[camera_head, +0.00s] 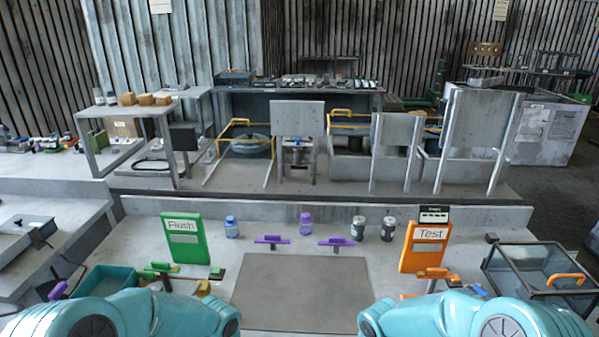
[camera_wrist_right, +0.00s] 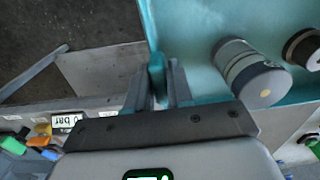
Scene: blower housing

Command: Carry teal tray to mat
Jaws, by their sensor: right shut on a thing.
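In the right wrist view my right gripper (camera_wrist_right: 160,85) is shut on the upright wall of a teal tray (camera_wrist_right: 185,25). A banded grey canister (camera_wrist_right: 250,72) and a darker round item (camera_wrist_right: 303,48) lie inside this tray, to the right of the fingers. The head view shows a teal tray (camera_head: 105,281) at the lower left, partly hidden by my arm; I cannot tell if it is the same tray. The flat grey mat (camera_head: 303,285) lies bare at the front middle of the bench. Neither gripper's fingers show in the head view.
A green Flush sign (camera_head: 185,238) stands left of the mat and an orange Test sign (camera_head: 422,246) right of it. Bottles (camera_head: 306,223), purple pieces (camera_head: 337,243) and two canisters (camera_head: 388,229) stand behind the mat. A glass-sided box (camera_head: 540,272) is at the right.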

